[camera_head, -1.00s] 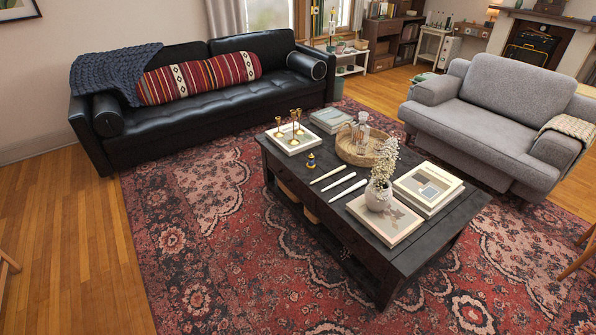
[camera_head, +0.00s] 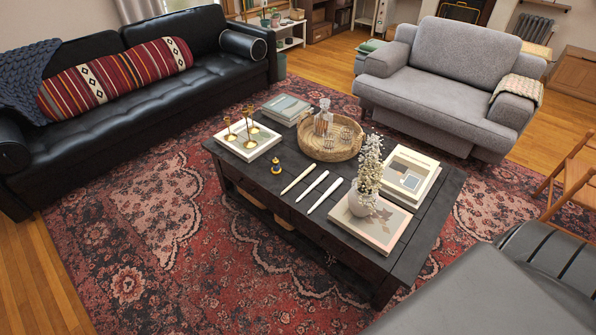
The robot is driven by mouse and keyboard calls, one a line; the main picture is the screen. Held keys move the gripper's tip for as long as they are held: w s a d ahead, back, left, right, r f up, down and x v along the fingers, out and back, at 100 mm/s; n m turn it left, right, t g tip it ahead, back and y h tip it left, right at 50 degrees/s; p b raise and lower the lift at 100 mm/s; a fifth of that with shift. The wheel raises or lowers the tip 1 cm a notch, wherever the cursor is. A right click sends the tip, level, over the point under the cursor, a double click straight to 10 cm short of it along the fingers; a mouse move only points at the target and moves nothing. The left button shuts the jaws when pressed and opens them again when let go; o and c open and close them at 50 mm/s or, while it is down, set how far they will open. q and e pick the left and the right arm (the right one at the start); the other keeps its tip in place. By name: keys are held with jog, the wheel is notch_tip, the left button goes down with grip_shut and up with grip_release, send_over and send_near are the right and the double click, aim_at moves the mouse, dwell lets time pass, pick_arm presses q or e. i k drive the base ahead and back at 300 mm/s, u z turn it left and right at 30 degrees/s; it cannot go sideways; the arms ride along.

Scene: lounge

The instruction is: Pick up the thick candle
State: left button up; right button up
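Three slim candles lie side by side on the dark wooden coffee table (camera_head: 437,218). The left one is a cream-yellow candle (camera_head: 297,179). The middle one is a white candle (camera_head: 312,185), and the right one is another white candle (camera_head: 327,195). At this size I cannot tell surely which is the thick one. They lie apart from each other, between a small dark-and-yellow object (camera_head: 276,166) and a white vase with pale flowers (camera_head: 362,202). Neither of my grippers is in view.
A woven tray with a glass decanter (camera_head: 331,150), books (camera_head: 410,177) and brass candle holders on a white tray (camera_head: 247,143) share the table. A black sofa (camera_head: 150,98), grey armchair (camera_head: 445,85) and dark seat (camera_head: 490,290) surround it. Open rug (camera_head: 150,240) lies front left.

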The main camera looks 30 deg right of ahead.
aim_at(339, 181)
jog(key=z, duration=0.35)
jog(key=i, duration=1.05)
jog(key=z, duration=0.9)
jog(key=i, duration=0.25)
jog(key=z, duration=0.1)
